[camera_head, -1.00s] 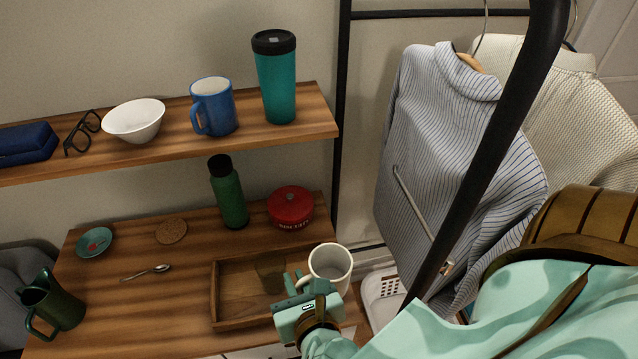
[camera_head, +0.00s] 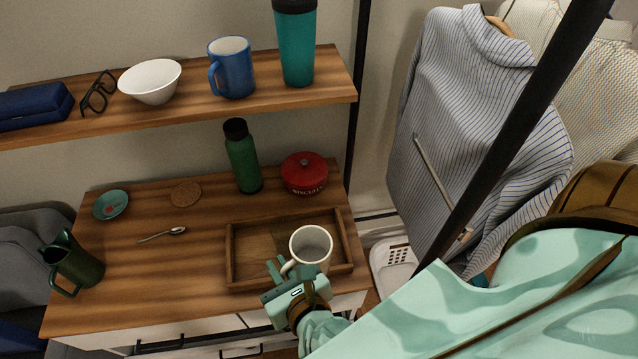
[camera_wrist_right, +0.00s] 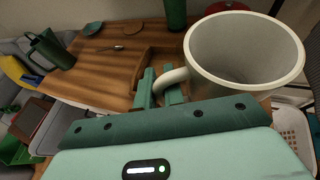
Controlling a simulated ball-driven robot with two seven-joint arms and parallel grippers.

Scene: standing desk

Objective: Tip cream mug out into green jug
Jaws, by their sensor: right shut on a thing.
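The cream mug (camera_head: 311,250) is held upright by its handle in my right gripper (camera_head: 284,272), above the front right part of the wooden tray. In the right wrist view the mug (camera_wrist_right: 245,55) is large, and the fingers (camera_wrist_right: 160,92) are closed on its handle. The part of its inside that shows looks empty, but its bottom is hidden there. The green jug (camera_head: 75,262) stands upright at the left end of the desk, well apart from the mug; it also shows in the right wrist view (camera_wrist_right: 50,50). My left gripper is not in view.
The wooden tray (camera_head: 231,262) lies on the desk under the mug. A spoon (camera_head: 162,235), a small teal dish (camera_head: 110,205), a cork coaster (camera_head: 185,194), a green bottle (camera_head: 243,160) and a red tin (camera_head: 304,174) stand behind. A shelf (camera_head: 200,112) overhangs the back. Desk between tray and jug is mostly clear.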

